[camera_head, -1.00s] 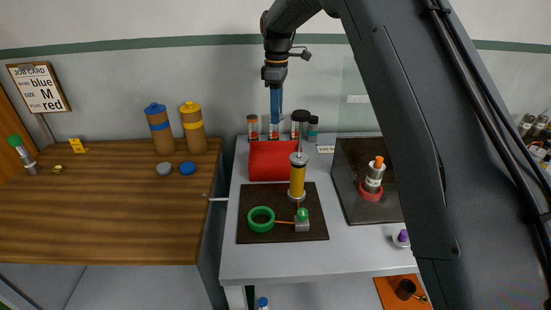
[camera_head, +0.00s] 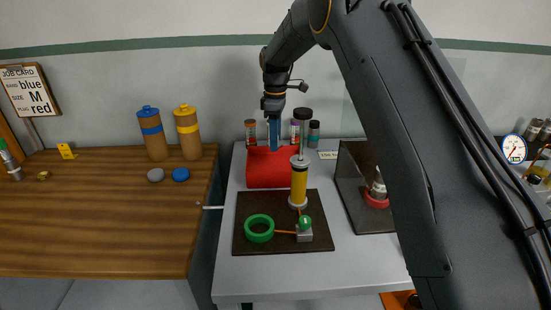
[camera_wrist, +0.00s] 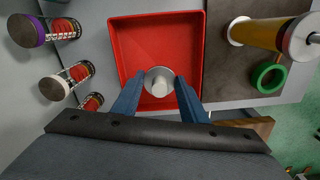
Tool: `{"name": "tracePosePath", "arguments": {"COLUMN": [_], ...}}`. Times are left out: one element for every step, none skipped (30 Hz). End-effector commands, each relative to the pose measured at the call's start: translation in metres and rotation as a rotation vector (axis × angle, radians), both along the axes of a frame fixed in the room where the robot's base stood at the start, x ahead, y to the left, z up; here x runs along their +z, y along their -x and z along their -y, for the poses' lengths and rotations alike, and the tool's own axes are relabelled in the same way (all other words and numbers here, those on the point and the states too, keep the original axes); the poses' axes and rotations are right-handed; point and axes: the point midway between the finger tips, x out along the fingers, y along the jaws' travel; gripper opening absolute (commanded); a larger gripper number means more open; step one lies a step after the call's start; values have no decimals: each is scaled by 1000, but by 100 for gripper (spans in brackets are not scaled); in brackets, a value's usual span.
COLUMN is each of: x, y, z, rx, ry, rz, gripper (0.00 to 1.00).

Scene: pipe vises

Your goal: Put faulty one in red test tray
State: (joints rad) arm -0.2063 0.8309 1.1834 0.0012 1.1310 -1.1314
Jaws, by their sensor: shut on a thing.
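My gripper (camera_head: 274,146) points down at the red test tray (camera_head: 268,171), with the blue fingertips at the tray's back rim in the head view. In the wrist view my gripper (camera_wrist: 159,88) is shut on a pale thing with a round grey flange and a white knob (camera_wrist: 159,80). It is over or in the near part of the red tray (camera_wrist: 135,45); I cannot tell whether it touches the floor. The rest of the tray is empty. The held thing is hidden in the head view, and its fault cannot be seen.
Capped jars (camera_head: 251,131) stand behind the tray. A yellow pump (camera_head: 299,185), a green ring (camera_head: 259,236) and a green-topped valve (camera_head: 305,223) are on a dark mat (camera_head: 283,204). A dark box (camera_head: 352,205) stands to the right, partly behind my arm.

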Motion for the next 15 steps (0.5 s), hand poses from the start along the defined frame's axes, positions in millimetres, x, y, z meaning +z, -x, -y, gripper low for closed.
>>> {"name": "tracePosePath", "arguments": {"x": [-7,-12,-16,-19,-21,-24,-26,-28,-31,-34,-37,-43,-47,-52,-56], "y": [1,1,1,0,0,0,0,0,0,0,0,1,1,1,1], "z": [0,0,0,0,0,0,0,0,0,0,0,0,0,0,0], "rx": [0,0,0,0,0,0,0,0,0,0,0,0,0,0,0], "ry": [1,1,0,0,0,0,0,0,0,0,0,1,1,1,0], "rz": [-2,-2,0,1,1,1,0,0,0,0,0,-1,-2,-1,-1], "gripper": [14,14,14,14,14,14,14,14,14,14,14,14,14,14,14]}}
